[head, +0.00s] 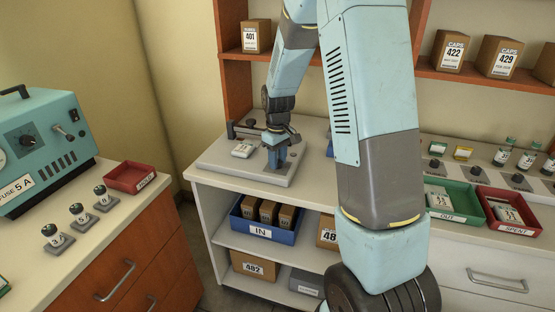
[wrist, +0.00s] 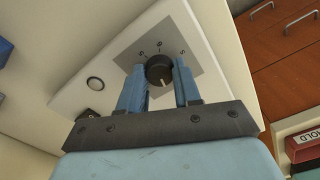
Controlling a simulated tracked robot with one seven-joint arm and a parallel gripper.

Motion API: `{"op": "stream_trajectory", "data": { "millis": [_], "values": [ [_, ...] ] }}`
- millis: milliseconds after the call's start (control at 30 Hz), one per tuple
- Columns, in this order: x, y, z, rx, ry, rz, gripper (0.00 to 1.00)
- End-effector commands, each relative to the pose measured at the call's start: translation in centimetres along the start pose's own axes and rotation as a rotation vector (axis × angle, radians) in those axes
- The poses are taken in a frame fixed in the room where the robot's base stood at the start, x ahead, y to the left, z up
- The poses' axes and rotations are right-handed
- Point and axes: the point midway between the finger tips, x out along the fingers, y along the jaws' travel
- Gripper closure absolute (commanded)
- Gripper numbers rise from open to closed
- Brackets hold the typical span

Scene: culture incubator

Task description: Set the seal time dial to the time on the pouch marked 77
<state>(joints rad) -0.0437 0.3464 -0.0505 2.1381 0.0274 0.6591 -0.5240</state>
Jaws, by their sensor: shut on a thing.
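In the wrist view a round black dial knob (wrist: 160,70) with a white pointer line sits on a grey square plate (wrist: 195,55) with small marks along its far side, too small to read. The pointer line faces toward my gripper's base. My gripper (wrist: 158,76) has a blue finger on each side of the knob and is shut on it. In the head view my gripper (head: 277,155) points down onto the right part of a pale flat sealer (head: 225,158).
A round button (wrist: 95,84) and a black switch (wrist: 90,113) are near the dial. A green OUT tray (head: 437,215) and a red SPENT tray (head: 520,229) hold pouches at right. A blue IN bin (head: 262,231) sits on the shelf below. A fuse box (head: 45,150) stands at left.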

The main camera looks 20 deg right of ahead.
Motion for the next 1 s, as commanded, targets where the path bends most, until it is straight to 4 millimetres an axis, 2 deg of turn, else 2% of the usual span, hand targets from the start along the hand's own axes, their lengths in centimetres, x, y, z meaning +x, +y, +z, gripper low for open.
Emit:
{"op": "stream_trajectory", "data": {
  "millis": [567, 600, 833, 1000],
  "values": [
    [-0.23, 0.19, -0.28, 0.037, 0.009, 0.004, 0.98],
    [-0.23, 0.19, -0.28, 0.036, 0.009, 0.005, 0.65],
    [-0.13, 0.13, -0.14, 0.036, 0.005, 0.002, 0.43],
    [-0.08, 0.09, -0.09, 0.036, 0.003, 0.001, 0.42]
  ]
}}
